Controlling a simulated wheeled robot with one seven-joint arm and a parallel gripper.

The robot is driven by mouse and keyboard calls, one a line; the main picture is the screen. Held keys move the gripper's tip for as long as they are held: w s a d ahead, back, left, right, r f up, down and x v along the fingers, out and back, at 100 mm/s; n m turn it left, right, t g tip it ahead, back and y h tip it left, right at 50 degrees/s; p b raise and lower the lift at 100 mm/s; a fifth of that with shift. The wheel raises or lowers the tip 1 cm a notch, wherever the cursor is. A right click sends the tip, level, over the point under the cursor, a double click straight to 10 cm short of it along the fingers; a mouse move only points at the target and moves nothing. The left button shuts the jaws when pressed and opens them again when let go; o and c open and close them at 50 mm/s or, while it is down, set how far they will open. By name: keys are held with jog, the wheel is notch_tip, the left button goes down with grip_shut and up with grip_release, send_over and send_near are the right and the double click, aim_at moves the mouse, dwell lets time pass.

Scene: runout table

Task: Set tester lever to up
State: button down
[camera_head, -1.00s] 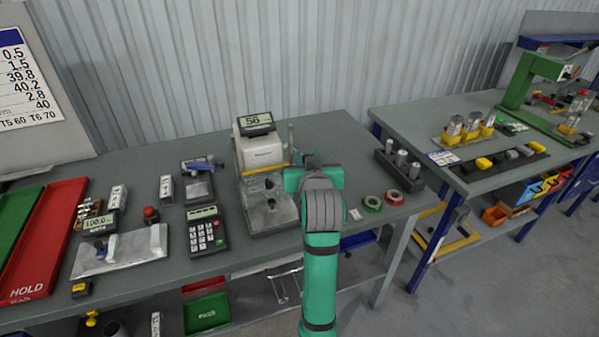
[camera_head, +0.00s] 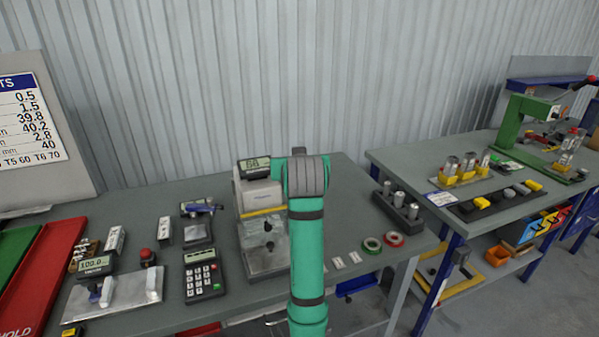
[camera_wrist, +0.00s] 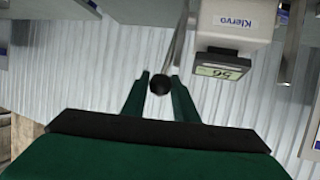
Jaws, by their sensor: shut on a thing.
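The tester (camera_head: 262,195) is a pale machine with a small display (camera_head: 254,166) on top, standing on the near bench. In the wrist view the tester (camera_wrist: 235,18) and its display (camera_wrist: 222,70) appear upside down. The tester lever (camera_wrist: 178,45) is a thin metal rod with a black ball knob. My gripper (camera_wrist: 160,80) is shut on the lever at its knob, between the two green fingers. In the head view my green arm hides the gripper and the lever, just right of the tester.
A calculator-like keypad (camera_head: 204,277) stands left of the tester. Green tape (camera_head: 371,245) and red tape (camera_head: 393,240) lie to the right, near a dark block (camera_head: 398,207) with metal cylinders. A corrugated wall (camera_head: 300,80) stands behind the bench.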

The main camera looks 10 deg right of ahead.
jog(key=shift+w+a+r, duration=0.2)
jog(key=shift+w, duration=0.2)
jog(key=shift+w+a+r, duration=0.15)
jog(key=shift+w+a, duration=0.05)
jog(key=shift+w, duration=0.15)
jog(key=shift+s+d, duration=0.1)
jog(key=shift+d, duration=0.05)
jog(key=c, duration=1.4)
grip_release()
jog(key=shift+c, duration=0.2)
jog(key=v, duration=1)
jog(key=shift+s, duration=0.4)
